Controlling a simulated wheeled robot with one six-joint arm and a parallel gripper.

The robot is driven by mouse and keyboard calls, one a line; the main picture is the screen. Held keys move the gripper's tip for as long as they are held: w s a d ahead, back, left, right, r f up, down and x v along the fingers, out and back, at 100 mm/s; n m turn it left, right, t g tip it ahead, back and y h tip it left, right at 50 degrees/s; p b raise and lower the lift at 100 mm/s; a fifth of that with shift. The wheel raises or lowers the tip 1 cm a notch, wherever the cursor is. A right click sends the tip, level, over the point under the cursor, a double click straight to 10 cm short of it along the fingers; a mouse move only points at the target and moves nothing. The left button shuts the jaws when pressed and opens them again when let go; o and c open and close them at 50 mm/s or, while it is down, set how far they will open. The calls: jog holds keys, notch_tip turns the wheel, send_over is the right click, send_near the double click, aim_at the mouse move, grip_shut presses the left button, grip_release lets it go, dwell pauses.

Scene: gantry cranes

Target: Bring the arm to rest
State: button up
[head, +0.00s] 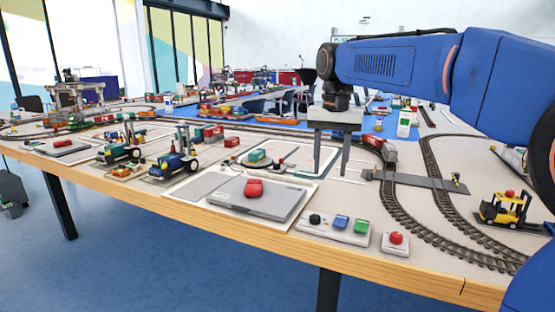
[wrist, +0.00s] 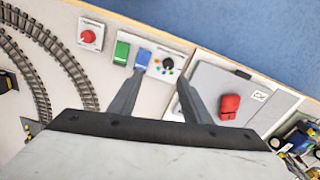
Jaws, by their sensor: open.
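My blue arm (head: 400,65) reaches in from the right of the head view, stretched out over the table. My gripper (head: 331,172) hangs from its end with two grey fingers pointing down, apart and with nothing between them. In the wrist view my gripper (wrist: 158,82) also shows its fingers spread, in front of a control panel (wrist: 170,62) with a knob, a blue button and a green button. In the head view this panel (head: 327,233) lies nearer the table's front edge than the fingers. The exact height of the fingertips above the table is hard to tell.
A grey flat box (head: 285,203) carries a red block (head: 253,187). Open floor (head: 210,255) lies before the wooden table edge (head: 190,212).

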jog(key=s+d+f+n+t, duration=0.1)
jog(key=s+d+f, duration=0.2)
jog(key=s+f, duration=0.4)
jog(key=s+d+f+n+t, duration=0.1)
jog(key=s+d+f, duration=0.3)
jog(key=s+f, duration=0.3)
jog(key=s+d+f+n+t, duration=0.1)
jog(key=s+d+f, duration=0.3)
jog(key=s+f, duration=0.4)
jog(key=s+t, duration=0.1)
jog(key=s, duration=0.6)
